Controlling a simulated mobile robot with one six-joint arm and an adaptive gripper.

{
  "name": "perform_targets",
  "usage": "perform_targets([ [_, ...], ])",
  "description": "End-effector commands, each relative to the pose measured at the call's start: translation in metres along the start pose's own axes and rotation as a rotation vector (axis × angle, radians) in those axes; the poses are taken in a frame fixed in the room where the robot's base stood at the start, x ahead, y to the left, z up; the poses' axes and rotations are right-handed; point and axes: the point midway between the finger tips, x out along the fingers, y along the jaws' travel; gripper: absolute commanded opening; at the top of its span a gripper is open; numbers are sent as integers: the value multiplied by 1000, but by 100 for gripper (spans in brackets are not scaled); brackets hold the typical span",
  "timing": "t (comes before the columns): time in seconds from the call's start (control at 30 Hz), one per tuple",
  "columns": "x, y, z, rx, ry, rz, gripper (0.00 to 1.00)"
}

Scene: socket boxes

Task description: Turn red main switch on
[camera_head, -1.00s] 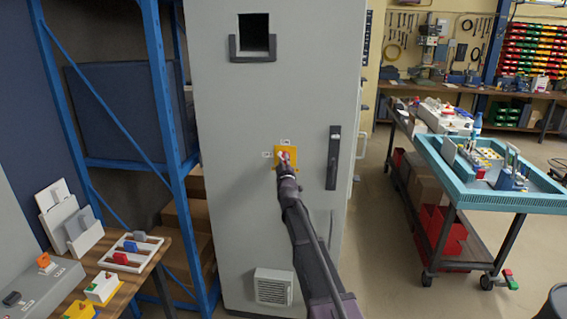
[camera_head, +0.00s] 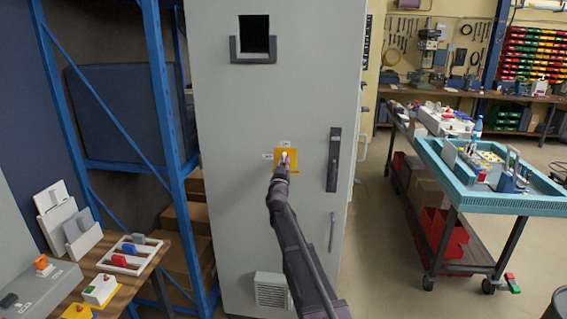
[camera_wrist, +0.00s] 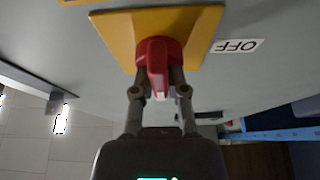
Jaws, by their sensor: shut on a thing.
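The red main switch (camera_head: 285,158) is a red knob with a white mark, on a yellow plate (camera_head: 293,165) on the grey cabinet front. In the head view the knob looks roughly upright. Small labels sit above and left of the plate; their text is too small there. In the wrist view the red knob (camera_wrist: 158,52) stands between my fingers, its white mark toward the picture bottom. An OFF label (camera_wrist: 237,46), upside down, is right of the plate (camera_wrist: 110,30). My gripper (camera_head: 283,169) is shut on the knob, also in the wrist view (camera_wrist: 160,78).
The grey cabinet (camera_head: 230,200) has a dark handle (camera_head: 333,160) right of the switch. A blue shelf rack (camera_head: 165,100) stands close on its left. A table with switch parts (camera_head: 140,280) is at lower left, a turquoise-topped cart (camera_head: 490,200) at right.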

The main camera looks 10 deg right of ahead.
Motion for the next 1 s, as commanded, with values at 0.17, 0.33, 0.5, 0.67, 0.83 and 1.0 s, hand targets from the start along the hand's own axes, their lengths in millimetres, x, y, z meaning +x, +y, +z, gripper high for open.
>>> perform_targets([
  [0.17, 2, -1, 0, 4, 1, 2, 0],
  [0.33, 2, 0, 0, 4, 1, 1, 0],
  [0.5, 1, 0, 0, 3, 0, 1, 53],
  [0.67, 1, 0, 0, 3, 0, 0, 53],
  [0.83, 0, 0, 0, 2, 0, 0, 53],
  [1.0, 0, 0, 0, -19, -1, -9, 53],
])
